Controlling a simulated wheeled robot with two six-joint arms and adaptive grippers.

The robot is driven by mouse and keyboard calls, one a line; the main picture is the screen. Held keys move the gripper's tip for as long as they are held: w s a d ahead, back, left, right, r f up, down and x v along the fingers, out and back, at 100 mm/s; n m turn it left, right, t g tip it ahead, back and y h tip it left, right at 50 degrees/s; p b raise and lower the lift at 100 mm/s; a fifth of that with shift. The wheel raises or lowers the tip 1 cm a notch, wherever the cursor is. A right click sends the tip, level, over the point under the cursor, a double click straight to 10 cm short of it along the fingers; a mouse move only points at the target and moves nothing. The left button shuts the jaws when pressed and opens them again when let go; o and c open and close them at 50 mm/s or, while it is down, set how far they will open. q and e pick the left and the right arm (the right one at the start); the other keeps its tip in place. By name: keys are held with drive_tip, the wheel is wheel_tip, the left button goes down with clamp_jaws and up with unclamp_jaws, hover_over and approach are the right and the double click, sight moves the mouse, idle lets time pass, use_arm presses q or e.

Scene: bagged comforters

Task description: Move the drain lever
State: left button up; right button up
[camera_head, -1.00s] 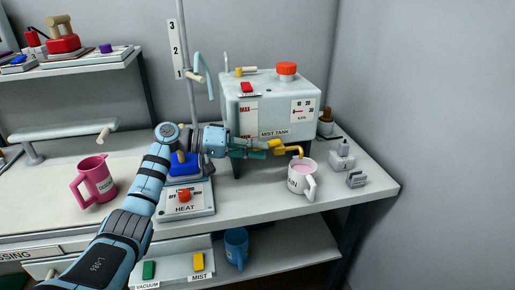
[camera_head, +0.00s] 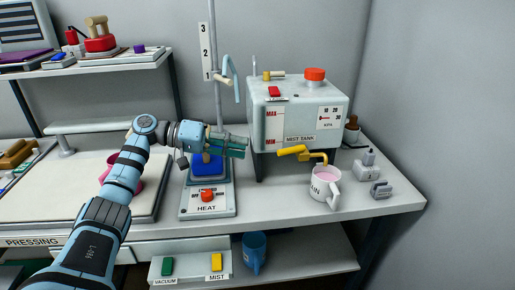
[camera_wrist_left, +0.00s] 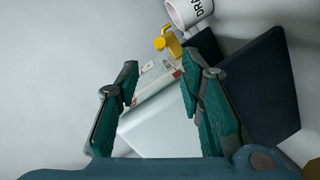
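The drain lever (camera_head: 291,151) is a yellow handle on a yellow spout under the front of the mist tank (camera_head: 305,115). Its handle points left. A white mug (camera_head: 326,187) with pink contents stands below the spout. My left gripper (camera_head: 245,147) is empty, left of the lever and apart from it. In the left wrist view my gripper (camera_wrist_left: 160,72) has its teal fingers apart with nothing between them. That view also shows the yellow lever (camera_wrist_left: 170,42) beyond the fingertips and part of the mug (camera_wrist_left: 188,12). My right gripper is not in view.
The heat unit (camera_head: 207,200) stands below my left wrist, with a pole behind it. Small grey blocks (camera_head: 380,188) lie right of the mug. A pink mug (camera_head: 137,175) is partly hidden behind my left arm.

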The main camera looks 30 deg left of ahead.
sight(291, 150)
use_arm(q)
drive_tip(key=shift+c, duration=0.2)
drive_tip(key=c, duration=0.3)
drive_tip(key=d+f+m+y+p, duration=0.1)
drive_tip(key=p, duration=0.2)
drive_tip(key=w+f+m+y+p, duration=0.1)
drive_tip(key=m+p, duration=0.1)
drive_tip(key=p, duration=0.1)
drive_tip(key=shift+d+t+y, duration=0.3)
drive_tip(key=shift+d+t, duration=0.1)
clamp_jaws()
drive_tip(key=s+d+r+m+t+y+p, duration=0.3)
drive_tip(key=s+d+r+m+t+p, duration=0.4)
drive_tip(key=m+p, duration=0.75)
drive_tip(key=w+d+f+g, duration=0.1)
drive_tip(key=w+d+f, duration=0.2)
drive_tip(key=w, duration=0.6)
wheel_tip(291, 150, down, 3)
drive_tip(key=shift+w+r+n+g+p, duration=0.2)
drive_tip(key=shift+n+g+p, duration=0.15)
drive_tip(key=shift+g+p, duration=0.05)
